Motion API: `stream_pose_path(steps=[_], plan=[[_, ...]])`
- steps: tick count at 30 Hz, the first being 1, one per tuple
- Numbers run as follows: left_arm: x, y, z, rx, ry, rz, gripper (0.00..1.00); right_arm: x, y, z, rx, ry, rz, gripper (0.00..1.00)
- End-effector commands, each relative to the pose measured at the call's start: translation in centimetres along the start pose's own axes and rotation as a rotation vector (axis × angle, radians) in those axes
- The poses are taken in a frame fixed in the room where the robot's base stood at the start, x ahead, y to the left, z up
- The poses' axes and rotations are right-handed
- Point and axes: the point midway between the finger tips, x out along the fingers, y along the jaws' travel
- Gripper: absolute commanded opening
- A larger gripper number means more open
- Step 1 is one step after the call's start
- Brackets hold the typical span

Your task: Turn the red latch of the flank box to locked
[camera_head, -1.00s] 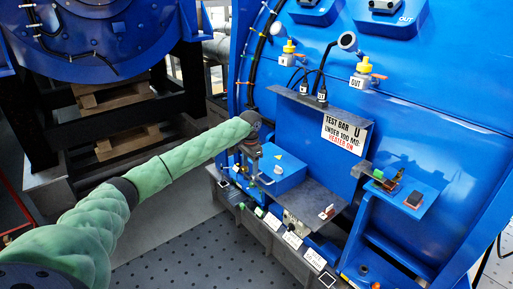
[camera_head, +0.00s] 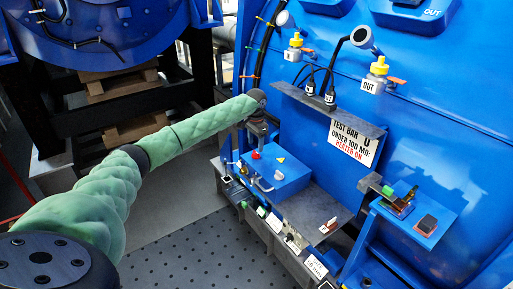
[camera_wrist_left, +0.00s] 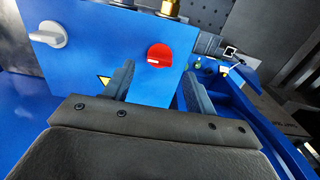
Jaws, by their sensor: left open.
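The flank box is a blue box (camera_head: 289,178) with a yellow warning triangle, low on the blue machine in the head view. In the left wrist view the red latch (camera_wrist_left: 158,54) is a round red knob with a small white mark, on the blue box face (camera_wrist_left: 95,60). My left gripper (camera_head: 257,138) is just above and beside the latch. In the wrist view its open fingers (camera_wrist_left: 157,80) are empty, with the latch beyond the gap between them. Contact cannot be told. My right gripper is out of view.
A white-grey knob (camera_wrist_left: 48,33) is on the same box face. A dark shelf (camera_head: 310,212) extends right of the box. A small blue ledge (camera_head: 440,210) holds parts at right. The floor in front is clear.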

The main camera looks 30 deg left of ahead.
Motion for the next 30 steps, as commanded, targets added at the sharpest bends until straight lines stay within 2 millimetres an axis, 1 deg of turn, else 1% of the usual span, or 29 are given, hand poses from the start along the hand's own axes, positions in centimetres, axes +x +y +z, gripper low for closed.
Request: stream_pose_path(steps=[3, 9, 13, 20, 21, 26, 27, 28, 30], plan=[[1.5, 0.0, 0.1, -0.001, -0.002, 0.001, 0.56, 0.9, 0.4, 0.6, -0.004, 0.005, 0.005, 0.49], [3.3, 0.0, 0.0, -0.001, 0.000, 0.000, 0.56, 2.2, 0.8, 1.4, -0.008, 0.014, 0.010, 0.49], [3.9, 0.0, 0.0, -0.001, 0.001, 0.000, 0.56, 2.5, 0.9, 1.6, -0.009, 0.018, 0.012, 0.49], [4.0, 0.0, 0.0, 0.000, 0.001, 0.000, 0.56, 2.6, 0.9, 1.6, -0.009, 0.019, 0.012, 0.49], [4.0, 0.0, 0.0, 0.000, 0.001, 0.000, 0.54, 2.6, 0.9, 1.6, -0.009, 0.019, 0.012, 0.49], [4.0, 0.0, 0.0, 0.000, 0.001, 0.000, 0.23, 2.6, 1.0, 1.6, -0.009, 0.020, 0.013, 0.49], [4.0, 0.0, 0.0, 0.000, 0.001, 0.000, 0.15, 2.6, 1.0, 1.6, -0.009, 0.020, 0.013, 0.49], [4.0, 0.0, 0.0, 0.000, 0.001, 0.000, 0.12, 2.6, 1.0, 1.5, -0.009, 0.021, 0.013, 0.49], [4.0, 0.0, 0.0, 0.000, 0.001, 0.000, 0.12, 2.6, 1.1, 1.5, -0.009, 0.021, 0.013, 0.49]])
